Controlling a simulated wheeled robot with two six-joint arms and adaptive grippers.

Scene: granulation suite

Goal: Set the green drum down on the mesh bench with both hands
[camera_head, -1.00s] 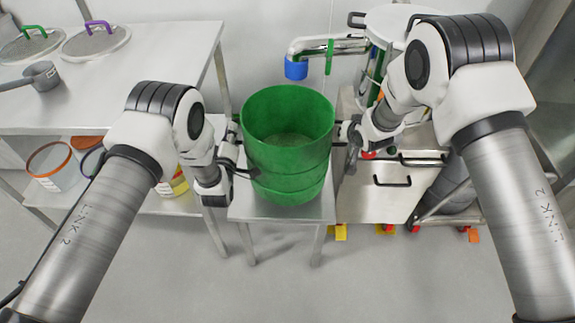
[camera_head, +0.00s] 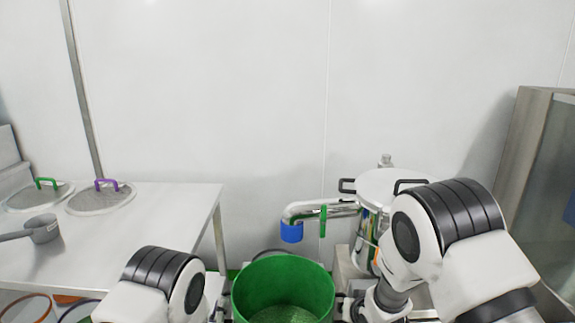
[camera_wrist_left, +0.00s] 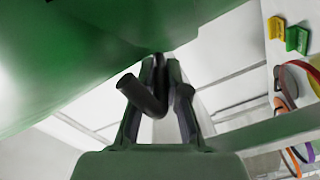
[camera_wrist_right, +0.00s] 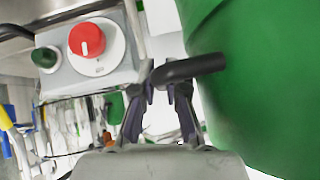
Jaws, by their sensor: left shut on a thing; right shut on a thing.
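The green drum (camera_head: 272,285) is at the bottom middle of the head view, upright and open at the top, with its lower part out of frame. My left gripper (camera_head: 222,311) is at its left side. In the left wrist view its fingers (camera_wrist_left: 164,75) are shut on a dark drum handle (camera_wrist_left: 143,94). My right gripper (camera_head: 345,307) is at the right side. In the right wrist view its fingers (camera_wrist_right: 162,92) are shut on the other dark handle (camera_wrist_right: 197,67). The bench is out of the head view, so contact beneath the drum cannot be told.
A steel table (camera_head: 165,220) at left holds two lids (camera_head: 100,200) and a scoop (camera_head: 42,229). A steel vessel (camera_head: 368,235) and a pipe with a blue end (camera_head: 291,231) stand close behind and right of the drum. A red knob (camera_wrist_right: 86,39) shows beside the right gripper.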

